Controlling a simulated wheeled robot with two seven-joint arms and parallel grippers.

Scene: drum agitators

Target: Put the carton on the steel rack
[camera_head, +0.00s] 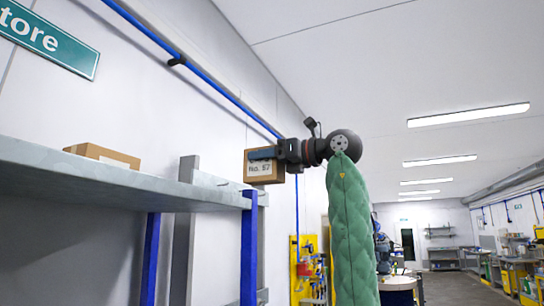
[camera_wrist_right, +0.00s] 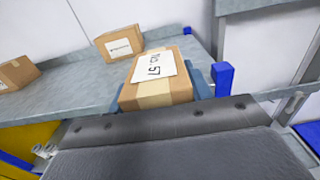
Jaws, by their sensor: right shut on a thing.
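A brown carton (camera_head: 264,176) with a white label reading "No. 57" is held in my right gripper (camera_head: 262,154). Its blue finger lies across the carton's upper part. The carton also shows in the right wrist view (camera_wrist_right: 152,93), with a blue finger beside it. The steel rack (camera_head: 150,185) has a grey shelf and blue posts, and fills the left of the head view. The carton is near the rack's right end post; the wrist view shows the shelf (camera_wrist_right: 80,88) behind and around it. I cannot tell whether it touches the shelf. My left gripper is out of view.
Another carton (camera_head: 103,155) lies on the shelf at left. The wrist view shows two cartons there, one labelled (camera_wrist_right: 122,46) and one at the left edge (camera_wrist_right: 17,73). A blue post top (camera_wrist_right: 223,78) rises right of the held carton. Bare shelf lies between the cartons.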

